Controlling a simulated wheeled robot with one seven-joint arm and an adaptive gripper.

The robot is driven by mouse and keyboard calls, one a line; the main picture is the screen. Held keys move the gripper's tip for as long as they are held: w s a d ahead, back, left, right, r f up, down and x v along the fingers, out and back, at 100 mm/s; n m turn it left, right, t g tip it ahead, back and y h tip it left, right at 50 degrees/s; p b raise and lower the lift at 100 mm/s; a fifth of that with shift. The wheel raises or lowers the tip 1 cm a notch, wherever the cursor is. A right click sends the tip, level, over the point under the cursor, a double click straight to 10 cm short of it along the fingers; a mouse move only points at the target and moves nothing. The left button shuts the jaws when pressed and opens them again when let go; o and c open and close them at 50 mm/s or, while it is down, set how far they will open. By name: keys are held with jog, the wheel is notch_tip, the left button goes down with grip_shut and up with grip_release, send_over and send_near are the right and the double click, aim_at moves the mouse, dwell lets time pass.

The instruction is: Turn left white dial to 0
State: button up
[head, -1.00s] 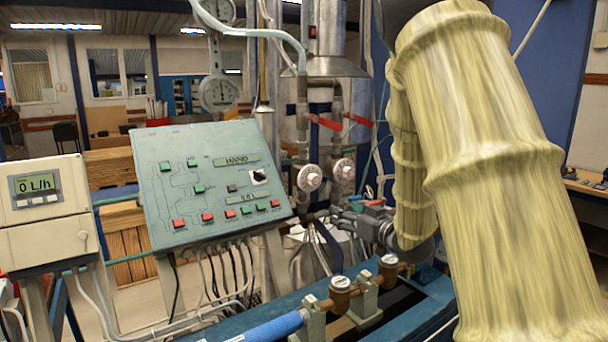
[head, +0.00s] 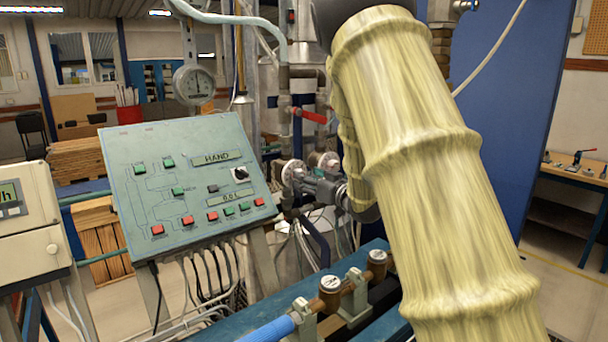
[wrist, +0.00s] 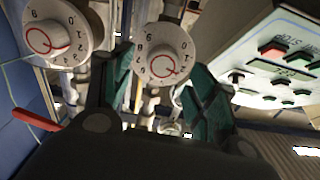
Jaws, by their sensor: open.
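The left white dial (head: 293,173) is on the pipework right of the sloped panel in the head view. In the wrist view the same dial (wrist: 163,54) faces me, with black numerals and a red mark, between my fingertips. My gripper (wrist: 158,62) is open, its green-padded fingers on either side of the dial; I cannot tell whether they touch it. The right white dial (head: 328,161) is partly hidden by my gripper in the head view. In the wrist view this other dial (wrist: 57,33) is at the upper left, outside the fingers.
The sloped control panel (head: 185,185) stands close to the left dial. A red lever (head: 309,115) is above the dials; another red handle (wrist: 35,119) is at the wrist view's left. Brass-fitted pipework (head: 331,290) runs below. My arm covers the head view's right-centre.

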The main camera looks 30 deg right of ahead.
jog(key=shift+w+a+f, duration=0.1)
jog(key=shift+w+a, duration=0.05)
jog(key=shift+w, duration=1.05)
jog(key=shift+c, duration=0.2)
jog(key=c, duration=1)
jog(key=shift+o, duration=0.2)
jog(key=shift+f, duration=0.1)
